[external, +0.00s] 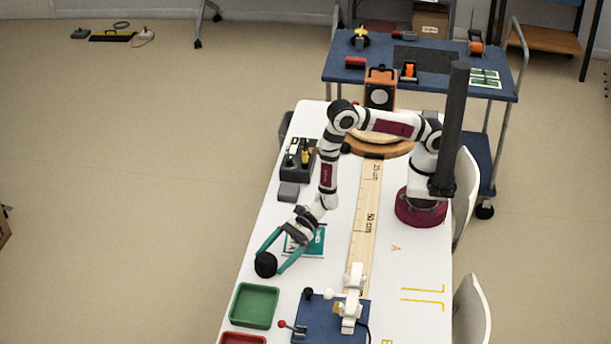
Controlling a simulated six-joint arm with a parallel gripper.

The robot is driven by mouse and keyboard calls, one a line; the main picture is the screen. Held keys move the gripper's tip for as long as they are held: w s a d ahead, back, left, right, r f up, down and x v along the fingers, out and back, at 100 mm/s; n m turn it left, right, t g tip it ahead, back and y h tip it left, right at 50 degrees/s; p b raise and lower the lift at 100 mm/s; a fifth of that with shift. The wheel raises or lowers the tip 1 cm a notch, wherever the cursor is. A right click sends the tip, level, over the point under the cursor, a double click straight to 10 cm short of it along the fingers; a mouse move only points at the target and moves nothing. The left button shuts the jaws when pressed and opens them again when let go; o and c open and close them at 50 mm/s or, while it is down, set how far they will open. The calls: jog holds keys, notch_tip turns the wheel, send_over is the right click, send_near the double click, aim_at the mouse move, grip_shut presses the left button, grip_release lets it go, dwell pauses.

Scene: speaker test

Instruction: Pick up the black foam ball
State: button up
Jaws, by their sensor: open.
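The black foam ball (265,264) is on the left side of the white table, just beyond the green tray. My gripper (267,261) is open, with its two green fingers reaching down to the left. The ball shows between the fingertips, one finger on its upper left and one on its right. I cannot tell whether the fingers touch it, or whether it rests on the table.
A green tray (254,306) and a red tray (242,339) lie at the near left. A blue board (315,329) with a white fixture (351,302) stands near the front. A teal-and-white card (308,242) lies beside my gripper. A long ruler (366,215) runs down the table.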

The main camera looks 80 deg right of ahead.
jog(key=x, duration=0.2)
jog(key=shift+w+a+f, duration=0.1)
jog(key=shift+w+a, duration=0.1)
jog(key=shift+a, duration=0.1)
jog(key=c, duration=1.3)
jog(key=shift+c, duration=0.2)
